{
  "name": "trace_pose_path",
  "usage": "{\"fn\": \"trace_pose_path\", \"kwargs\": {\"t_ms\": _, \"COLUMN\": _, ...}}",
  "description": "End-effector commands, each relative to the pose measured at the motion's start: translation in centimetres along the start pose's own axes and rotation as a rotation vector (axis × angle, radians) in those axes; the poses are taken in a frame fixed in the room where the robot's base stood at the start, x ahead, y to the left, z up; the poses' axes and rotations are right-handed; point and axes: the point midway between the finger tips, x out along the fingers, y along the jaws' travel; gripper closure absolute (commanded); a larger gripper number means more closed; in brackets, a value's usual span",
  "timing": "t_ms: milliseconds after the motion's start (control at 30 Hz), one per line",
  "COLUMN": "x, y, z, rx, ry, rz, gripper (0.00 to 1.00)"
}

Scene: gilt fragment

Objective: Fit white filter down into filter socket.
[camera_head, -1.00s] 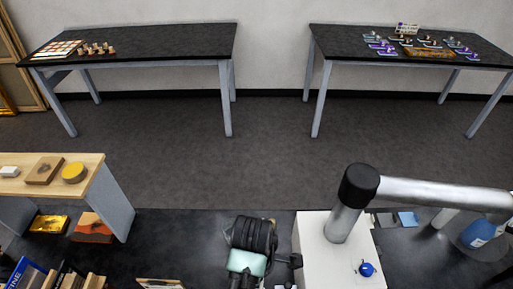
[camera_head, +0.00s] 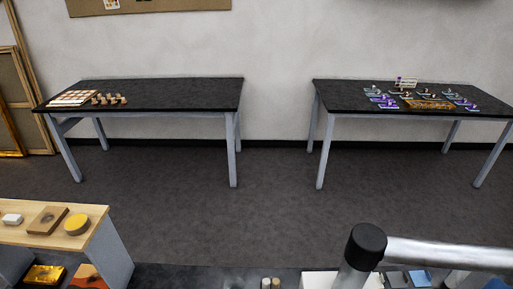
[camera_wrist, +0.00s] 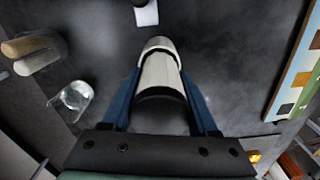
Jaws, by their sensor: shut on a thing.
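In the wrist view my gripper (camera_wrist: 160,88) has its blue fingers on both sides of a white cylinder (camera_wrist: 159,70) with a dark band and dark lower part. It is held lengthwise, pointing away from the camera, above a dark surface. I cannot tell whether this cylinder is the white filter. In the head view a small white piece (camera_head: 12,219) lies on the wooden shelf at left, beside a brown block (camera_head: 47,220) with a round dark recess. I cannot identify the filter socket for certain. My gripper is out of the head view.
In the wrist view, two rollers (camera_wrist: 32,52) and a clear glass (camera_wrist: 74,98) stand at left, a colour-patch board (camera_wrist: 298,72) at right, and a white square (camera_wrist: 147,14) at the top. Two black tables (camera_head: 160,93) stand at the far wall, with open floor before them.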

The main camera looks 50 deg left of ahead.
Motion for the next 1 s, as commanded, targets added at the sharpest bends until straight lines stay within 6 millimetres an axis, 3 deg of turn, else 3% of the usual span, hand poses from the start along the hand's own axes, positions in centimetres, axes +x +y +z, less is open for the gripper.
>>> {"fn": "trace_pose_path", "kwargs": {"t_ms": 267, "x": 0.6, "y": 0.1, "z": 0.0, "rx": 0.0, "ry": 0.0, "rz": 0.001, "gripper": 0.97}}
{"fn": "trace_pose_path", "kwargs": {"t_ms": 300, "x": 0.6, "y": 0.0, "z": 0.0, "rx": 0.0, "ry": 0.0, "rz": 0.001, "gripper": 0.39}}
{"fn": "trace_pose_path", "kwargs": {"t_ms": 467, "x": 0.6, "y": 0.0, "z": 0.0, "rx": 0.0, "ry": 0.0, "rz": 0.001, "gripper": 0.1}}
{"fn": "trace_pose_path", "kwargs": {"t_ms": 767, "x": 0.5, "y": 0.0, "z": 0.0, "rx": 0.0, "ry": 0.0, "rz": 0.001, "gripper": 0.1}}
{"fn": "trace_pose_path", "kwargs": {"t_ms": 1000, "x": -2.1, "y": 0.2, "z": 0.0, "rx": 0.0, "ry": 0.0, "rz": 0.005, "gripper": 0.1}}
